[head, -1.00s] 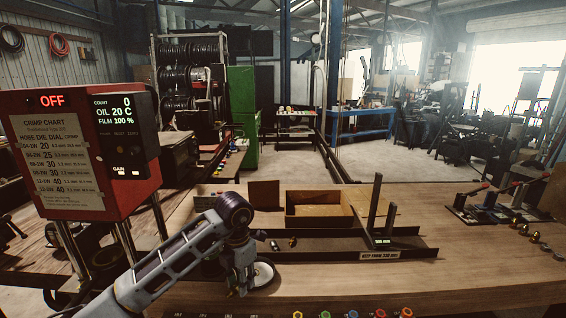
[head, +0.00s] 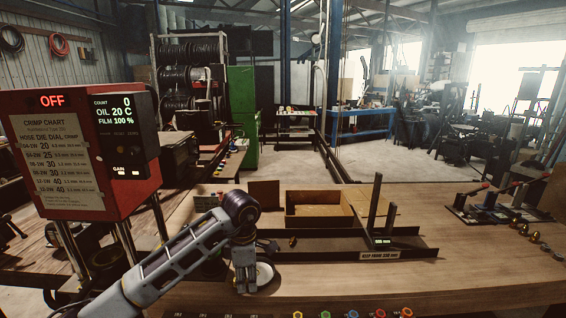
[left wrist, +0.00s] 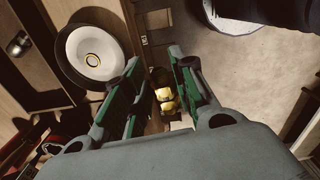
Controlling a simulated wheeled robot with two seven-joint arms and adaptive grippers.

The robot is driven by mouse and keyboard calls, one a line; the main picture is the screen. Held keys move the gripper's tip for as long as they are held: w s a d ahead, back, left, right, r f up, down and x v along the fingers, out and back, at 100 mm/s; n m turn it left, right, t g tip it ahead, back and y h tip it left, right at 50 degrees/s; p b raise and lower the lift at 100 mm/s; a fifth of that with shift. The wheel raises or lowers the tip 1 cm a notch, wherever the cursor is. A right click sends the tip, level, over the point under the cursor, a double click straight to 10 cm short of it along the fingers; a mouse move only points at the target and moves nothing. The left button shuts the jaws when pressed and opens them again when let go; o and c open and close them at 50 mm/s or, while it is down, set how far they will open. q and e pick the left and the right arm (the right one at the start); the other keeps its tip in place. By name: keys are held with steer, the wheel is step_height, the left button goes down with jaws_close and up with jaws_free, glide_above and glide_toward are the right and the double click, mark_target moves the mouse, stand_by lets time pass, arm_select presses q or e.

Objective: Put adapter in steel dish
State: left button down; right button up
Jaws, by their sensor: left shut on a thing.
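My left gripper (head: 245,288) is low over the bench, just left of the steel dish (head: 265,274), partly covering the dish's left side in the head view. In the left wrist view the gripper (left wrist: 160,105) is shut on a small brass-coloured piece (left wrist: 165,97), which looks like the adapter. It is hidden behind the fingers in the head view. The round pale dish (left wrist: 70,50) lies at upper left in the wrist view, apart from the fingers, with a yellowish ring at its middle. My right gripper is not in view.
A wooden box (head: 315,222) and an upright gauge stand (head: 375,215) are behind the dish. The red crimper (head: 70,150) stands at left. Coloured rings (head: 352,314) line the front edge.

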arm_select(q)
step_height(320, 180, down, 3)
steer(key=m, duration=1.9)
steer(key=shift+s+d, duration=0.1)
steer(key=s+a+f, duration=0.5)
steer(key=a+f, duration=0.6)
steer(key=a, duration=0.1)
steer(key=shift+s+a, duration=0.2)
steer(key=shift+s, duration=0.15)
steer(key=shift+w+r, duration=0.1)
steer(key=shift+w, duration=0.1)
